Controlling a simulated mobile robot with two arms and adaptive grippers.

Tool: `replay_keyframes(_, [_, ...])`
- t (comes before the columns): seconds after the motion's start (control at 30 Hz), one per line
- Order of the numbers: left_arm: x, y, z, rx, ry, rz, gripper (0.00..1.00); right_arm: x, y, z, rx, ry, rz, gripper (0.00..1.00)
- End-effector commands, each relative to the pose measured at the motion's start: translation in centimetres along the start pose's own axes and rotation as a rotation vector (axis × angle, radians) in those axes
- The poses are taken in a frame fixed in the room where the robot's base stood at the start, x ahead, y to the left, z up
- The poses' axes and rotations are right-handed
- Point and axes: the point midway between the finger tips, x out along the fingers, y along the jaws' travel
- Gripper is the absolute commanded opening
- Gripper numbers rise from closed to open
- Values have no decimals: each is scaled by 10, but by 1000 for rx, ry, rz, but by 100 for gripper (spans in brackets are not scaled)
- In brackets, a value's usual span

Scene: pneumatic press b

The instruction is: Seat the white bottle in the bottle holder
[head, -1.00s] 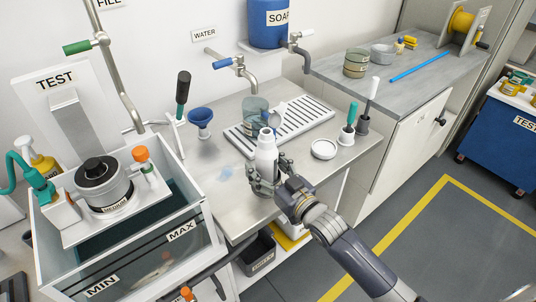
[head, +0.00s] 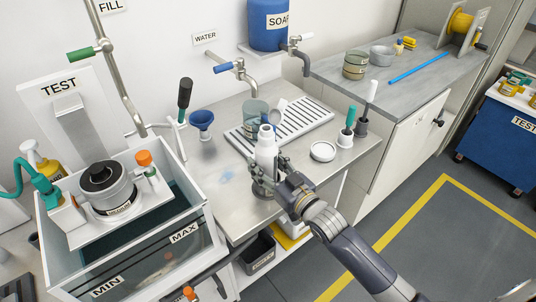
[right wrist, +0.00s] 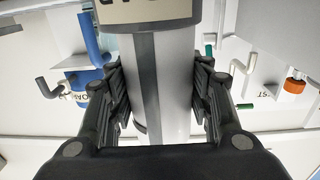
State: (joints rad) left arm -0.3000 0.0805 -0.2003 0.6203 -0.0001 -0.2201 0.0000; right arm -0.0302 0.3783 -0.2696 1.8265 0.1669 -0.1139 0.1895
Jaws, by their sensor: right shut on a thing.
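The white bottle (head: 266,155) stands upright near the front edge of the steel counter in the head view. My right gripper (head: 266,178) is shut around its lower part, coming from the front right. In the right wrist view, the two dark fingers press on both sides of a pale cylinder with a dark stripe, the bottle (right wrist: 172,75). A dark grey shape shows at the bottle's foot, partly covered by the fingers; I cannot tell whether it is the bottle holder, or whether the bottle is seated. My left gripper is not in view.
Behind the bottle are a glass jar (head: 256,112) and a slotted drain tray (head: 300,122). A white lid (head: 322,151) and brushes in cups (head: 347,135) stand to the right. A blue funnel (head: 201,120) and the water tank (head: 130,245) are on the left.

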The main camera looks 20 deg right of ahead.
Motion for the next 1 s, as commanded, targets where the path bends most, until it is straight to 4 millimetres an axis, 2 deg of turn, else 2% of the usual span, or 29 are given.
replay_keyframes(0.7, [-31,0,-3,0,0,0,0,0,0,-32,0,2,0,18])
replay_keyframes(1.0, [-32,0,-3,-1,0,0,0,0,0,-33,0,2,0,18])
